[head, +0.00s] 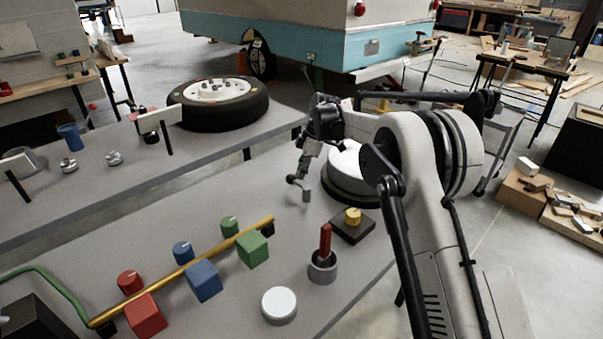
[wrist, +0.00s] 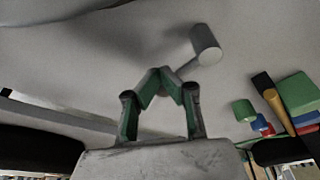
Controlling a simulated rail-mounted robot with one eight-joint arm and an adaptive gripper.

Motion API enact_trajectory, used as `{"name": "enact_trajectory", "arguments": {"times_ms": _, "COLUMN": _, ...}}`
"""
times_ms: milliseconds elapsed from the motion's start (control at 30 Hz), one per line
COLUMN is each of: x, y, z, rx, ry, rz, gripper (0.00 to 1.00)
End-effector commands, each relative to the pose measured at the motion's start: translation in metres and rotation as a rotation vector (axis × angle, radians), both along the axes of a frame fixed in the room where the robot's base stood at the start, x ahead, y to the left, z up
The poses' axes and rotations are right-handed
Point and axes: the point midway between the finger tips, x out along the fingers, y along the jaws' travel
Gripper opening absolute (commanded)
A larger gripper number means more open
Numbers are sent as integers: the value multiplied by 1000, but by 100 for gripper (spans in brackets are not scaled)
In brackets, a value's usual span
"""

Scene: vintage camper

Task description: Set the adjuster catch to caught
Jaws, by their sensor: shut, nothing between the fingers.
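A small grey post (head: 306,195) stands on the grey bench, with a short dark arm and round knob (head: 291,179) at its top left. This looks like the adjuster catch, but no label shows. In the wrist view the grey post (wrist: 206,43) lies just beyond and right of my fingers, and its arm runs back toward them. My gripper (head: 300,172) points down close above the knob; in the wrist view its green-lined fingertips (wrist: 160,80) meet, with nothing held. The fingertips partly hide the knob end, so I cannot tell whether they touch it.
A white round-topped drum (head: 347,168) stands right behind the post. A dark block with a yellow knob (head: 353,217), a red-handled cup (head: 323,262) and a white disc (head: 279,306) are nearer. A brass rail (head: 180,270) has coloured blocks beside it. Left of the post the bench is clear.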

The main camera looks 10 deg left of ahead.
Motion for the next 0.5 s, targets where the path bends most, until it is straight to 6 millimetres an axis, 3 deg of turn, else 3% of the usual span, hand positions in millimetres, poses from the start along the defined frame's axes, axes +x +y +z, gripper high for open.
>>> {"name": "enact_trajectory", "arguments": {"times_ms": 267, "x": 1, "y": -2, "z": 12, "rx": 1, "ry": 0, "rz": 0, "gripper": 0}}
{"name": "enact_trajectory", "arguments": {"times_ms": 500, "x": 3, "y": -12, "z": 49, "rx": 0, "ry": 1, "rz": -2, "gripper": 0}}
